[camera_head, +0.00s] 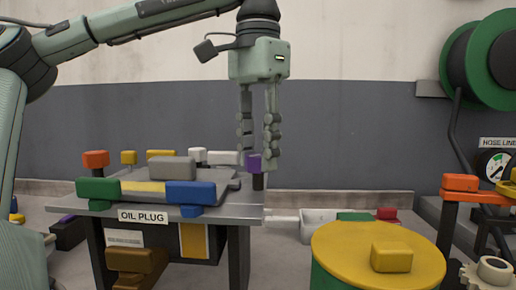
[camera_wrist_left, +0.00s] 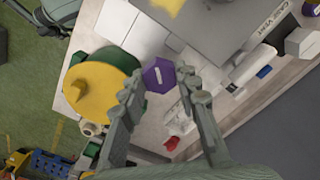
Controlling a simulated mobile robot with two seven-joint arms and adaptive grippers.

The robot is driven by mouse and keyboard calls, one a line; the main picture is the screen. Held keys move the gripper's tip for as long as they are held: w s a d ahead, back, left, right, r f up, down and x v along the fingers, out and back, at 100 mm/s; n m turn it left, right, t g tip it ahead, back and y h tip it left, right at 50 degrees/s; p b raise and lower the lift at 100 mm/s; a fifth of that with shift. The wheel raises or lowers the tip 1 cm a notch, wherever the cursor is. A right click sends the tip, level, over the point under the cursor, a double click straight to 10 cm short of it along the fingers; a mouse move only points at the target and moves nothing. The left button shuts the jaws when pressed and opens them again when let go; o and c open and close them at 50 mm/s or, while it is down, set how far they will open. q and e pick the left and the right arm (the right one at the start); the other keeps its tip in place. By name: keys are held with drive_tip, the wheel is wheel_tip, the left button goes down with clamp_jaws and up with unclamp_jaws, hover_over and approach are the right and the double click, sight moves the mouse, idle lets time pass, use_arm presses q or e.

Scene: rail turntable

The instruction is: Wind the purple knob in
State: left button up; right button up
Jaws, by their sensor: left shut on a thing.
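The purple knob (camera_head: 254,163) stands on a dark stem at the right end of the grey table with the "OIL PLUG" label. My left gripper (camera_head: 257,160) points straight down over it, with a finger on each side. In the left wrist view the knob shows as a purple hexagon (camera_wrist_left: 158,75) with a white mark on its top, between the fingertips (camera_wrist_left: 160,82). The gripper is shut on it. How far the stem reaches into its seat is hidden. My right gripper is in neither view.
Blue (camera_head: 191,192), green (camera_head: 98,189) and grey (camera_head: 172,168) blocks lie on the table (camera_head: 232,212) left of the knob. A yellow-topped drum (camera_head: 340,250) stands in front to the right. A green hose reel (camera_head: 490,60) hangs at the back right.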

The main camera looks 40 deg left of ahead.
use_arm(q)
drive_tip(key=shift+m, duration=1.7)
